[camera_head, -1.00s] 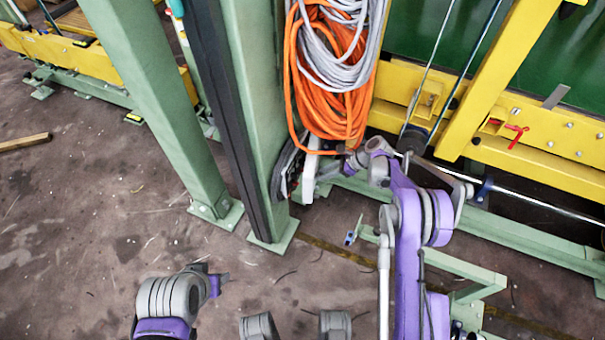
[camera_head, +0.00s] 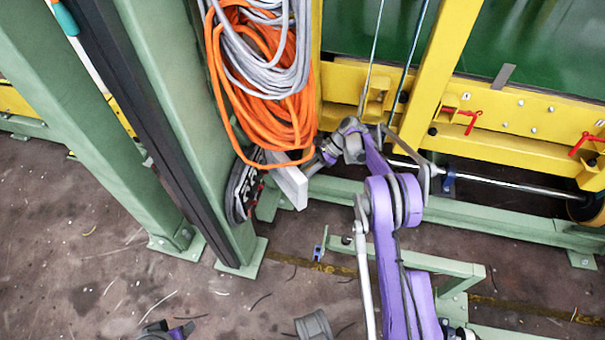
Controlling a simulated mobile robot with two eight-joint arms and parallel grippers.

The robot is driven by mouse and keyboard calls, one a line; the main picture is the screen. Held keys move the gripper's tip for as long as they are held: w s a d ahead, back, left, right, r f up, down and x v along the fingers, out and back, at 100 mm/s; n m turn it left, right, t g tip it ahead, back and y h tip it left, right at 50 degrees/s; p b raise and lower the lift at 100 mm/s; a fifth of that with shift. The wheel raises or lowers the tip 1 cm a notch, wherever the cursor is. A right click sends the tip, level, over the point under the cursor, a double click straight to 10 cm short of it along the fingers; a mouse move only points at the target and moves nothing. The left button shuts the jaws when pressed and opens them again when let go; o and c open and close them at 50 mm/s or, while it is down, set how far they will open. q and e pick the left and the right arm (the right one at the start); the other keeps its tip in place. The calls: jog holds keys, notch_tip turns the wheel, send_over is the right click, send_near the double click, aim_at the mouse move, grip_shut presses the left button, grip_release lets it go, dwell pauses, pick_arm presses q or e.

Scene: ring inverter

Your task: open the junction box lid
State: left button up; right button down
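The junction box (camera_head: 243,188) is a dark box on the side of the green post, below the hanging cables. Its dark inside with small red parts shows. A light grey panel, seemingly its lid (camera_head: 289,184), stands out from the box on the right, so the box looks open. My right gripper (camera_head: 312,166) is at the lid's right side, close to or touching it. Its fingers are too small to tell open from shut. My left gripper (camera_head: 180,330) is low at the bottom edge, far from the box, only partly in view.
Orange cable (camera_head: 285,125) and grey cable (camera_head: 270,75) hang just above the box and my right gripper. A yellow frame (camera_head: 480,165) stands behind my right arm. A low green stand (camera_head: 420,262) is on the floor. Open floor (camera_head: 90,260) lies at the left.

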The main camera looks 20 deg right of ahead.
jog(key=shift+w+a+r, duration=0.15)
jog(key=shift+w+a, duration=0.1)
jog(key=shift+a, duration=0.05)
jog(key=c, duration=0.7)
grip_release()
jog(key=shift+w+a, duration=0.1)
jog(key=p, duration=0.2)
send_near(291, 162)
jog(key=x, duration=0.4)
jog(key=shift+a+f, duration=0.25)
jog(key=shift+f, duration=0.05)
